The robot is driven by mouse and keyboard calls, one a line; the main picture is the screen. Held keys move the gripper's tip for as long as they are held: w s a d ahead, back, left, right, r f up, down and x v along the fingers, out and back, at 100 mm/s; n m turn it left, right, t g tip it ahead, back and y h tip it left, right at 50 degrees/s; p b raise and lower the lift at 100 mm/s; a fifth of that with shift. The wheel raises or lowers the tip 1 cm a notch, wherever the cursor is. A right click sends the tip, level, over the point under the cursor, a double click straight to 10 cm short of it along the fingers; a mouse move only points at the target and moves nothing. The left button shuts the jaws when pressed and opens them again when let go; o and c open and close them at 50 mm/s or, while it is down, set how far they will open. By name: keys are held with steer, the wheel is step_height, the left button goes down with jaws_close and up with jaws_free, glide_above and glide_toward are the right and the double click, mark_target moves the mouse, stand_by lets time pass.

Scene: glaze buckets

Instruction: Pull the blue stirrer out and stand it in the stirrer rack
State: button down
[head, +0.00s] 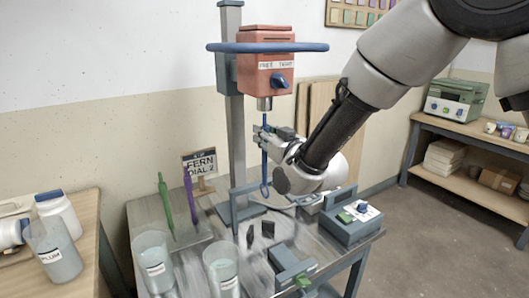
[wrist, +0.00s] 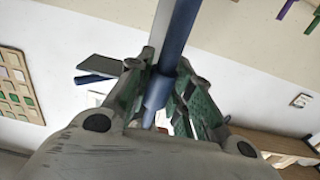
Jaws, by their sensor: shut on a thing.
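The blue stirrer (head: 264,172) hangs upright below the chuck (head: 265,103) of the red mixer head (head: 266,68), with a loop at its lower end. Its top is at or just under the chuck; I cannot tell whether it is still inside. My gripper (head: 265,136) is shut on the stirrer's upper shaft, coming from the right. In the wrist view the blue shaft (wrist: 176,42) runs between my gripper's fingers (wrist: 160,95). The stirrer rack (head: 188,238) stands at the left of the table, holding a green stirrer (head: 165,203) and a purple stirrer (head: 190,198).
Labelled buckets (head: 153,262) and (head: 222,270) stand at the table's front left. A blue control box (head: 352,222) and a blue clamp (head: 290,268) sit to the right. A sign (head: 200,164) reads FERN DIAL 2. The mixer's grey column (head: 236,130) stands between stirrer and rack.

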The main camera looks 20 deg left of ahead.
stand_by(0.3)
steer(key=v, duration=1.1)
stand_by(0.8)
